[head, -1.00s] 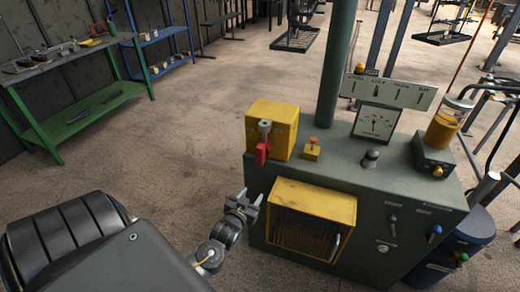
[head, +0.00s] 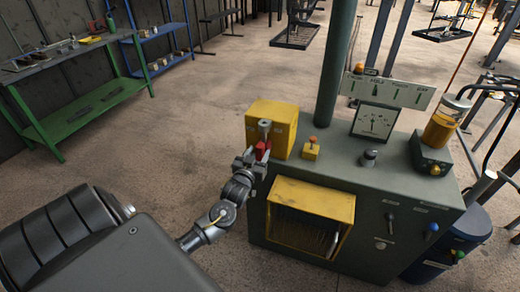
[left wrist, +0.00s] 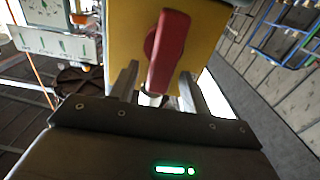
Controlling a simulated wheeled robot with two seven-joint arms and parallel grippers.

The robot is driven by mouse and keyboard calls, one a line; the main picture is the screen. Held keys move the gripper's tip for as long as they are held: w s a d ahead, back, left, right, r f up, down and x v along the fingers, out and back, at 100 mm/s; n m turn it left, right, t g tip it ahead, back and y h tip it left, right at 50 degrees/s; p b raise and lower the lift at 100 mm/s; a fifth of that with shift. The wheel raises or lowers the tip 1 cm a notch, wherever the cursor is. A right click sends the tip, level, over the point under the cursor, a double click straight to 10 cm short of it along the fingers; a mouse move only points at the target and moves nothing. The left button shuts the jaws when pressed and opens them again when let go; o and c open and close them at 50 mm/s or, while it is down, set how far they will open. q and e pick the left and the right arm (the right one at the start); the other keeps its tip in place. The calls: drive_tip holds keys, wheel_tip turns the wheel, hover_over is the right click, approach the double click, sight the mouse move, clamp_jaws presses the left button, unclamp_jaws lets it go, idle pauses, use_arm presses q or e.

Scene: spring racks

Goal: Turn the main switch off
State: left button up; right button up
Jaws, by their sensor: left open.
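The main switch is a yellow box (head: 272,122) with a red handle (head: 262,149) on its front, on the left end of the grey-green machine cabinet. My left gripper (head: 252,159) is at the red handle, in front of the box. In the left wrist view the red handle (left wrist: 168,52) stands against the yellow box face (left wrist: 125,45), with its lower end between the two fingers of my left gripper (left wrist: 160,92). The fingers are open, with a gap on each side of the handle. My right gripper is not in view.
The machine cabinet (head: 380,215) carries a small yellow button box (head: 311,150), a dial gauge (head: 374,122) and a yellow guard (head: 312,197). A green pole (head: 338,60) stands behind it. A green workbench (head: 85,100) is at the far left. Open floor lies between.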

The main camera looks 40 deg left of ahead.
use_arm(q)
drive_tip(key=shift+x, duration=1.1)
